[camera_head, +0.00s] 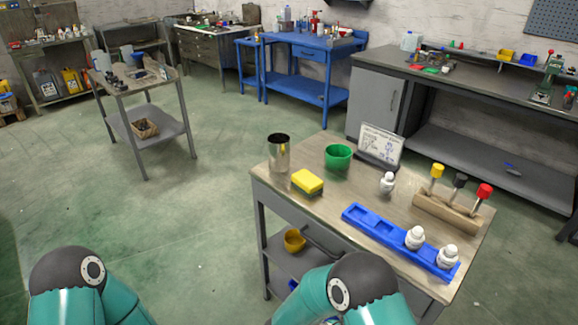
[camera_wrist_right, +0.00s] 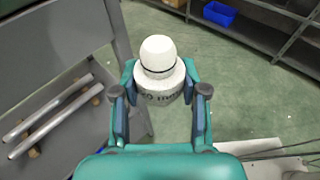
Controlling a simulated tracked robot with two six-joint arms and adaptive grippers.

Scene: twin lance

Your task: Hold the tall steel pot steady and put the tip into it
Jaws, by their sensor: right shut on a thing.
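The tall steel pot (camera_head: 279,154) stands upright and open at the top, at the back left corner of the near table. My right gripper (camera_wrist_right: 160,105) is shut on a white tip (camera_wrist_right: 159,56) with a rounded head, a thin dark ring and a lettered base. The held piece is upright in the right wrist view, above the floor beside a grey table. Similar white pieces stand on the table: one alone (camera_head: 387,183) and two in a blue rack (camera_head: 362,217). In the head view both my grippers are out of sight; only my teal arm links show.
A yellow sponge (camera_head: 307,181) lies right in front of the pot, and a green bowl (camera_head: 338,156) is to its right. A sign (camera_head: 380,147) and a wooden block (camera_head: 447,211) with colored-handled tools are farther right. The lower shelf holds a yellow cup (camera_head: 294,240).

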